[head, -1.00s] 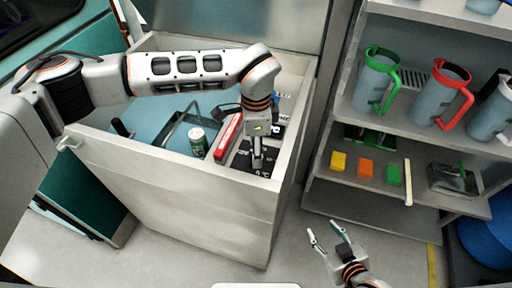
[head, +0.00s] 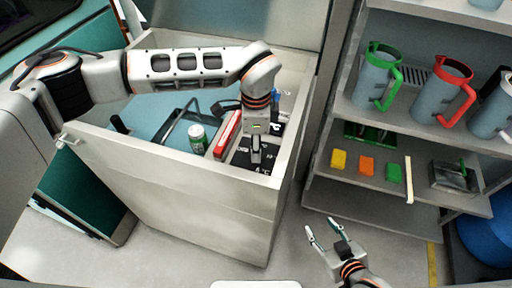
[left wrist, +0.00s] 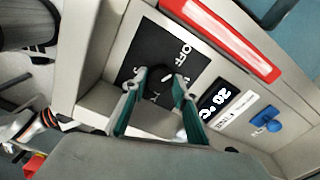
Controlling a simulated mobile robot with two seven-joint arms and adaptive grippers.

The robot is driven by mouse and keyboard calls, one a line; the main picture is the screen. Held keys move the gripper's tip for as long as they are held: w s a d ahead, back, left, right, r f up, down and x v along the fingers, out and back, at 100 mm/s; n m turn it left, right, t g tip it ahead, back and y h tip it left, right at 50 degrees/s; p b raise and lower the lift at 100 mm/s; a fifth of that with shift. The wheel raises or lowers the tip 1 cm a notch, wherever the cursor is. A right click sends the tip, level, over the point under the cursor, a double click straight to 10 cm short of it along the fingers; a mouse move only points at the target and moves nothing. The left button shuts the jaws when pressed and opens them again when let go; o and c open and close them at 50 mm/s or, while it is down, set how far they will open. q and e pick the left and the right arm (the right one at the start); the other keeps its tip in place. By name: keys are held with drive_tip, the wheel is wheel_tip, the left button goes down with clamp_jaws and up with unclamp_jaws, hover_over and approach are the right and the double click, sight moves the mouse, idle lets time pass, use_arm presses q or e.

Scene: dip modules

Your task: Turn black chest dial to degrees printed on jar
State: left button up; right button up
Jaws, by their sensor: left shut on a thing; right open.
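The white chest (head: 180,190) stands in front of me. Its black dial (left wrist: 162,92) sits on a black panel (left wrist: 148,48) marked OFF, seen in the left wrist view. My left gripper (left wrist: 165,76) is shut on the dial from above, its fingers covering parts of the dial and scale. A small display (left wrist: 213,102) beside it appears to read 20 °C. The green jar with a white lid (head: 197,139) stands in the chest, left of the gripper; its print is too small to read. My right gripper (head: 326,232) is open and empty, low in front of the shelves.
A red bar (head: 227,134) lies beside the dial panel, and a blue knob (left wrist: 271,124) sits beyond the display. The shelf unit (head: 370,209) at right holds pitchers and coloured blocks. Floor between chest and shelves is clear.

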use_arm(q)
drive_tip(key=shift+f+m+b, duration=0.1)
drive_tip(key=shift+m+b, duration=0.5)
drive_tip(key=shift+m, duration=0.1)
drive_tip(key=m+b, duration=0.2)
drive_tip(key=m, duration=0.1)
drive_tip(key=shift+m, duration=0.3)
drive_tip(key=m+b, duration=0.1)
drive_tip(key=m, duration=0.2)
drive_tip(key=shift+m, duration=0.3)
drive_tip(key=m+b, duration=0.1)
drive_tip(key=m, duration=0.3)
drive_tip(key=shift+m, duration=0.3)
drive_tip(key=m, duration=1)
drive_tip(key=shift+m, duration=0.4)
drive_tip(key=m, duration=0.5)
drive_tip(key=shift+m, duration=0.3)
drive_tip(key=m, duration=1.1)
drive_tip(key=shift+p, duration=0.35)
drive_tip(key=shift+m, duration=0.3)
